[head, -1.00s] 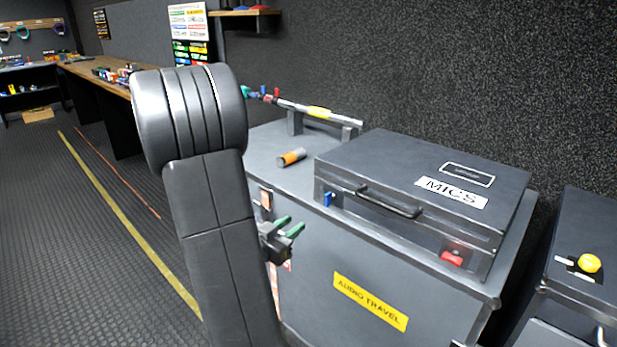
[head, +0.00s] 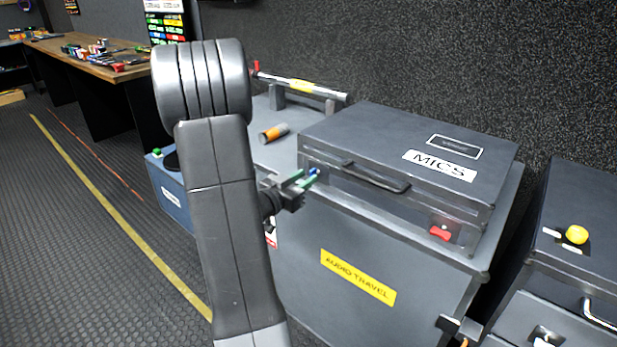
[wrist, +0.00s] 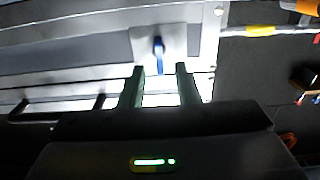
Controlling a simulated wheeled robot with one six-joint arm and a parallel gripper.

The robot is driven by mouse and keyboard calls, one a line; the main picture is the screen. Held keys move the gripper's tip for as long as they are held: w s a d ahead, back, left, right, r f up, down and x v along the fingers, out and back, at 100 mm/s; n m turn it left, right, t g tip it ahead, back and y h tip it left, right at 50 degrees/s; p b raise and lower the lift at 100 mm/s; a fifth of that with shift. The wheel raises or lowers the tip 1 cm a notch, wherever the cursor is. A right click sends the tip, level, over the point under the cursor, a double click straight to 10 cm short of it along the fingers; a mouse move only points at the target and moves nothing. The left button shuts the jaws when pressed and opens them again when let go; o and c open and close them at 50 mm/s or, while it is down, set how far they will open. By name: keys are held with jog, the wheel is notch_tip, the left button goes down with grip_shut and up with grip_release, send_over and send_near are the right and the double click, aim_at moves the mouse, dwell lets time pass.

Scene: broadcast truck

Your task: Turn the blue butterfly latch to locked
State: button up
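The blue butterfly latch (head: 314,172) is on the front left of the dark case labelled MICS (head: 400,150). It is small and partly covered by my fingers in the head view. In the wrist view the blue latch (wrist: 158,50) is a short upright blue tab on a pale square plate. My gripper (head: 306,179) has green-tipped fingers and is right at the latch. In the wrist view my gripper (wrist: 160,72) is open, with the latch's lower end in line with the gap between the fingertips. I cannot tell whether either finger touches it.
A red latch (head: 440,233) is at the case's front right, with a carry handle (head: 375,177) between. The case sits on a grey trunk labelled AUDIO TRAVEL (head: 358,277). An orange-and-black cylinder (head: 274,132) lies on the trunk's top left. A yellow knob (head: 577,234) is at the right.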

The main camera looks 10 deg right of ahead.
jog(key=shift+x, duration=1.15)
grip_shut()
